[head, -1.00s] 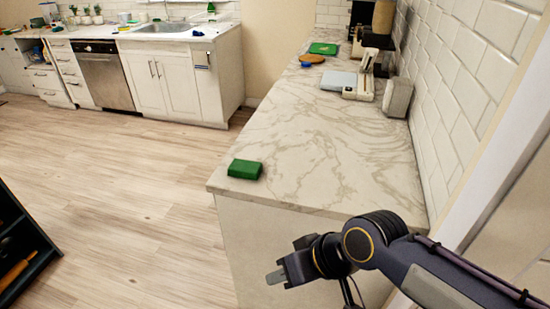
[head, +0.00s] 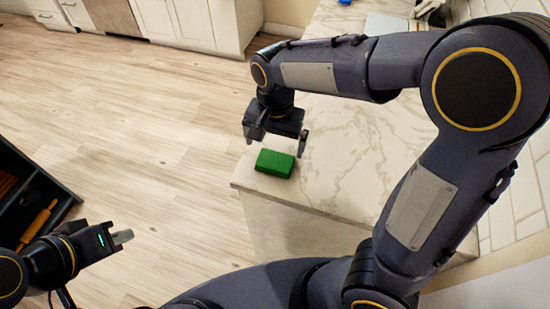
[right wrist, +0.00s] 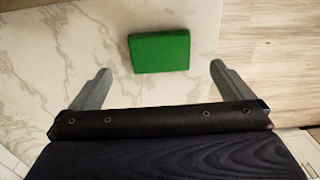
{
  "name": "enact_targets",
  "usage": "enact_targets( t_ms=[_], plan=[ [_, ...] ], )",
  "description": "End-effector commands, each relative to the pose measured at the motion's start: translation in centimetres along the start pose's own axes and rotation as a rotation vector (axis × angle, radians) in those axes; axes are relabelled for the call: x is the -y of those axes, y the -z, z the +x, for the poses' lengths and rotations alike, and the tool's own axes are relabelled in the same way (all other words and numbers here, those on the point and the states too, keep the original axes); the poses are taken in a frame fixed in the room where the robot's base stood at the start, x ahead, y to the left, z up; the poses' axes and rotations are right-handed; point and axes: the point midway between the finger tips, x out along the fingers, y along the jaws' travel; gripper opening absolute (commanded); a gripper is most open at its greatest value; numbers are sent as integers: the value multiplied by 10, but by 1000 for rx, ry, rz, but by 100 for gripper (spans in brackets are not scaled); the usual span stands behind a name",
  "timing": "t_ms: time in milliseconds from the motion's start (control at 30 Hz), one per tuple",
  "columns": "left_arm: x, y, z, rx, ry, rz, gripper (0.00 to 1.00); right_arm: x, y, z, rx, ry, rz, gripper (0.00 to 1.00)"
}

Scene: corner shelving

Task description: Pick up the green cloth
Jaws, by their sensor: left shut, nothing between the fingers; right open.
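The green cloth (head: 275,163) is a folded, block-like green piece lying on the near corner of the marble counter. It also shows in the right wrist view (right wrist: 159,52), ahead of the fingertips and roughly centred between them. My right gripper (head: 277,142) is open and empty, above and just behind the cloth in the head view, its fingers pointing down. Its two fingers also show apart in the right wrist view (right wrist: 158,82). My left gripper (head: 122,238) is shut and empty, low at the left, away from the counter over the floor.
The marble counter (head: 345,150) is clear around the cloth; its edge lies close to the cloth. A dark shelf unit (head: 38,195) with a wooden rolling pin stands at the left. White cabinets (head: 195,20) stand at the back. Tiled wall runs along the right.

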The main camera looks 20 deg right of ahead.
Motion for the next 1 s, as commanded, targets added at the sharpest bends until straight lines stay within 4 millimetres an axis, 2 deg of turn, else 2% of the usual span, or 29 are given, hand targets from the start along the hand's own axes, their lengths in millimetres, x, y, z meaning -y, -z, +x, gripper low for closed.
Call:
enact_targets(
  t_ms=[100,367,600,900,933,1000],
  plan=[
    [-1,0,-1,0,0,0,0,4,1,9,-11,-20,8,100],
    [-2,2,-3,0,0,0,0,1,2,38,-9,-22,11,100],
    [-3,3,-6,0,0,0,0,-2,2,73,-9,-21,10,100],
    [-3,3,-6,0,0,0,0,-1,3,79,-11,-17,8,100],
    [-3,3,-6,0,0,0,0,-1,3,79,-11,-16,8,99],
    [-3,3,-6,0,0,0,0,-1,3,79,-11,-16,8,90]
  ],
)
